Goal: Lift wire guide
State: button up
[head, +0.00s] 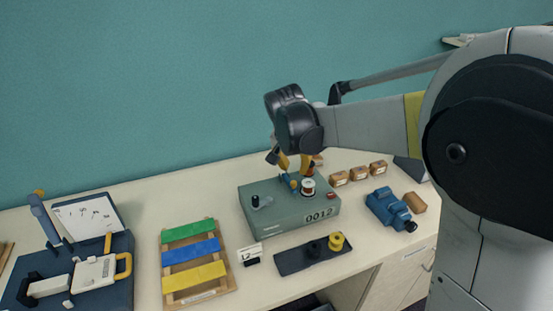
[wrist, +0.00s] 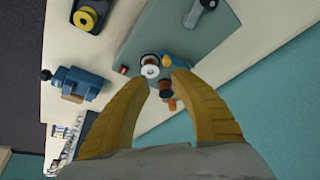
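A grey-green box (head: 262,212) labelled 0012 stands on the table; it also shows in the wrist view (wrist: 160,40). On its top are a white-and-red spool (head: 308,187), a small blue part (head: 291,182) and a black lever (head: 259,201). The blue part (wrist: 178,62) sits beside the spool (wrist: 150,68) in the wrist view and may be the wire guide; I cannot tell for sure. My gripper (wrist: 162,82) is open, its yellow fingers apart, just above the spool and blue part. A copper-brown piece (wrist: 166,90) shows between the fingers. My fingers partly hide this area in the head view.
A dark tray (head: 290,262) with a yellow spool (head: 336,241) lies in front of the box. A blue motor-like device (head: 388,209) and several brown blocks (head: 358,174) stand to the right. Coloured strips (head: 190,251) lie left. A teal wall rises behind.

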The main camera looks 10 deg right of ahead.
aim_at(293, 183)
jog(key=shift+m, duration=0.3)
jog(key=b+x, duration=0.1)
jog(key=x, duration=0.7)
jog(key=w+b+x, duration=0.1)
jog(key=x, duration=0.3)
jog(key=shift+w+a+f+b, duration=0.2)
jog(key=shift+w+a+b, duration=0.05)
jog(key=shift+a+b, duration=0.1)
grip_shut()
